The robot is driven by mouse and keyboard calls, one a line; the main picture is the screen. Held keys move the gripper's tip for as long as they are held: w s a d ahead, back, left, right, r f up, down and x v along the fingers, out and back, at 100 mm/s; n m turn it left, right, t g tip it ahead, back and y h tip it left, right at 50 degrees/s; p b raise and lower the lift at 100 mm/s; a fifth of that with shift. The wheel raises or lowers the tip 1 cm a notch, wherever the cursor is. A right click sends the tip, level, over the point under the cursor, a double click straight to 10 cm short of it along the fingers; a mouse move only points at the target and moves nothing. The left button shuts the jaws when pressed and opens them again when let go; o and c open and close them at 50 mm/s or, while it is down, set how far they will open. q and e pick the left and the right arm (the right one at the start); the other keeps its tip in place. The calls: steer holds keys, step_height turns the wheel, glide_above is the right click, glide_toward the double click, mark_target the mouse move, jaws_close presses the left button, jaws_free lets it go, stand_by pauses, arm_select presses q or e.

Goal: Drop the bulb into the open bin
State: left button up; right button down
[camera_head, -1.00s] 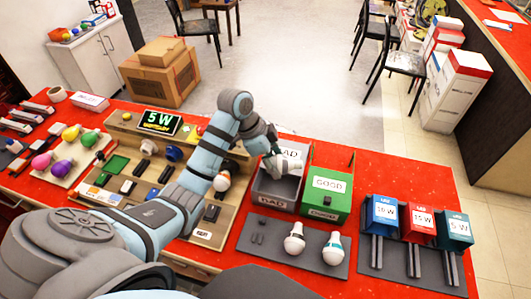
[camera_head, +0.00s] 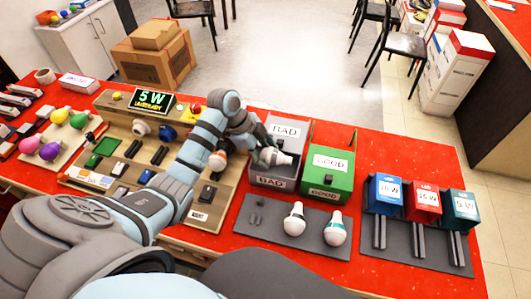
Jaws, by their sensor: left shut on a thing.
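My left gripper (camera_head: 261,154) is shut on a white bulb (camera_head: 283,159). It holds the bulb, tilted on its side, over the grey BAD bin (camera_head: 272,183). The BAD bin is open, with its labelled lid (camera_head: 285,131) raised at the back. I cannot tell how far above the bin's floor the bulb is. The green GOOD bin (camera_head: 323,193) stands just right of it, and its lid (camera_head: 331,162) looks shut. My right gripper is not in view.
Two more bulbs (camera_head: 294,222) stand on a grey mat in front of the bins. Blue, red and teal boxes (camera_head: 422,201) stand at the right. A wooden test board (camera_head: 127,120) with a 5 W display lies left. Red table shows between them.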

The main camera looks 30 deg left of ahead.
arm_select(q)
steer(key=o, duration=1.3)
steer(key=shift+d+r, duration=0.1)
steer(key=shift+s+a+r, duration=0.1)
steer(key=shift+a+r, duration=0.1)
steer(key=shift+r, duration=0.05)
steer(key=v, duration=1.1)
steer(key=shift+r, duration=0.2)
